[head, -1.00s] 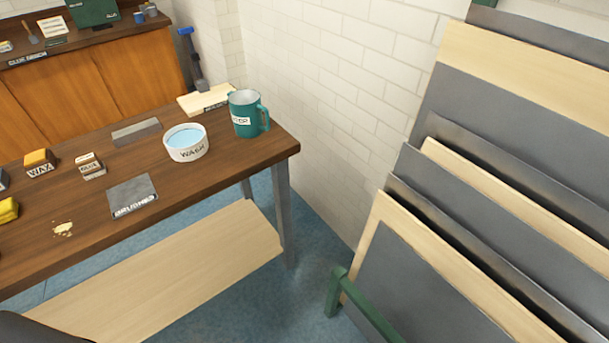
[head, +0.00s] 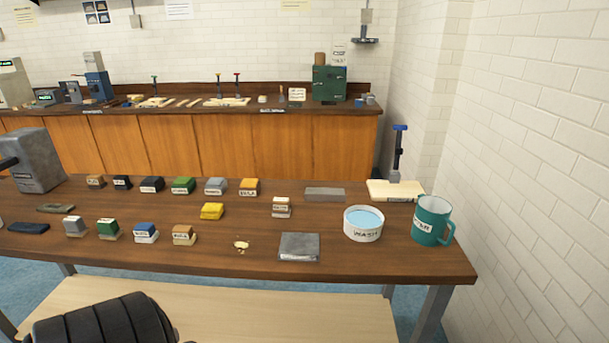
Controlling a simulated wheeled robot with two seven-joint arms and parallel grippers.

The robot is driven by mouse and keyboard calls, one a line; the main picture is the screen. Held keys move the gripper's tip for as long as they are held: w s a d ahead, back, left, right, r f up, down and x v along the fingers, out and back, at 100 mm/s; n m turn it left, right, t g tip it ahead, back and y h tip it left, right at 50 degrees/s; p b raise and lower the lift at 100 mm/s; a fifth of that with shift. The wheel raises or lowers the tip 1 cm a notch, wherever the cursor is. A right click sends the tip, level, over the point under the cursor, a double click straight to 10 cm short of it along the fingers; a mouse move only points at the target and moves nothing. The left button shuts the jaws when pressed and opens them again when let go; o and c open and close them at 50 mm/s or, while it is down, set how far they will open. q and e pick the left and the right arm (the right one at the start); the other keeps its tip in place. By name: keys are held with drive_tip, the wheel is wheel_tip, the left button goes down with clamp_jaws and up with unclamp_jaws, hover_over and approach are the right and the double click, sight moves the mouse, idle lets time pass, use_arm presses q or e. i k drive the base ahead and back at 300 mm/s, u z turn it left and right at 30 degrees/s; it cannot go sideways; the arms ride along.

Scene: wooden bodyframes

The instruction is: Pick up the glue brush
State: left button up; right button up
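A small upright brush-like item (head: 281,93) shows on the far bench along the back wall, left of a white card. It is too small to tell for sure that it is the glue brush. A dark label (head: 272,110), too small to read here, sits on the bench edge below it. A green box (head: 329,84) stands to its right. Neither of my grippers is in view. A black ribbed part at the bottom left looks like part of my own body.
A near wooden table (head: 350,262) lies between me and the far bench (head: 352,112). It holds several labelled blocks, a grey slab (head: 299,247), a white wash bowl (head: 363,223) and a teal mug (head: 431,220). A brick wall (head: 535,190) closes the right side.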

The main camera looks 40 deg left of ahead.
sight(280, 207)
drive_tip(key=u, duration=1.6)
